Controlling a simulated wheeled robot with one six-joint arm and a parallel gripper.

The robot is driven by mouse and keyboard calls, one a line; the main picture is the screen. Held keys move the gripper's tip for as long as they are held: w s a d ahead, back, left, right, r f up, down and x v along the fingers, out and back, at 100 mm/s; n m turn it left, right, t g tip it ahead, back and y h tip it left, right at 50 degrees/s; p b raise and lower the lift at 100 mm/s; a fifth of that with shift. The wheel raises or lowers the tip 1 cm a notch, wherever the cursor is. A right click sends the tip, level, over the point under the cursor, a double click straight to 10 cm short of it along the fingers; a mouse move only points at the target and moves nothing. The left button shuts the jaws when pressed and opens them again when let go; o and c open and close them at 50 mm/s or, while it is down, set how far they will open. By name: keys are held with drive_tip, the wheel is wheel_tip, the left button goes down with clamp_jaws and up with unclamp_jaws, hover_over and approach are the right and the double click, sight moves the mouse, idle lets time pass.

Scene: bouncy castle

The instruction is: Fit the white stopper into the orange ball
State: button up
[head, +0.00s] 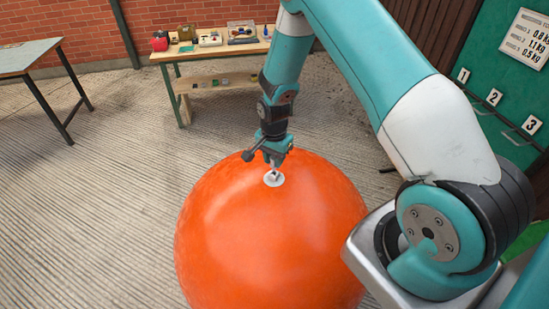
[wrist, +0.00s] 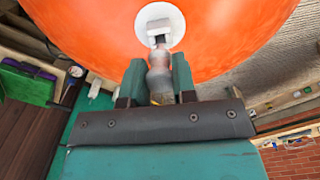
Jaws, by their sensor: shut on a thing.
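The orange ball (head: 270,235) is large and stands in front of me; it also fills the top of the wrist view (wrist: 230,35). On its top is a round white disc (head: 273,180), seen in the wrist view (wrist: 175,33) with a pale block and a dark spot at its middle. My gripper (head: 274,160) points down just above the disc.
A wooden bench (head: 215,48) with several small items stands at the back against the brick wall. A grey-topped table (head: 25,55) is at the left. A green board (head: 500,85) with numbered tags is at the right. The concrete floor left of the ball is clear.

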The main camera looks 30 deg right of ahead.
drive_tip(key=shift+f, duration=0.25)
idle(0.4)
drive_tip(key=shift+f+b, duration=1.35)
drive_tip(key=shift+f, duration=0.05)
drive_tip(key=o, duration=1)
drive_tip(key=shift+c, duration=0.2)
drive_tip(key=shift+r, duration=0.1)
wheel_tip(320, 180, up, 16)
drive_tip(key=b, duration=0.3)
drive_tip(key=s+a+r+n+y, duration=0.1)
drive_tip(key=s+a+r+n, duration=0.5)
drive_tip(key=a+r, duration=0.15)
drive_tip(key=s+a+r+n+y, duration=0.1)
drive_tip(key=s+a+n, duration=0.4)
drive_tip(key=s, duration=0.5)
drive_tip(key=s+a+r+n+y, duration=0.2)
drive_tip(key=s+a+r+n, duration=0.2)
drive_tip(key=s+n, duration=0.5)
drive_tip(key=shift+s+a, duration=0.4)
drive_tip(key=shift+a, duration=0.1)
drive_tip(key=shift+r, duration=0.1)
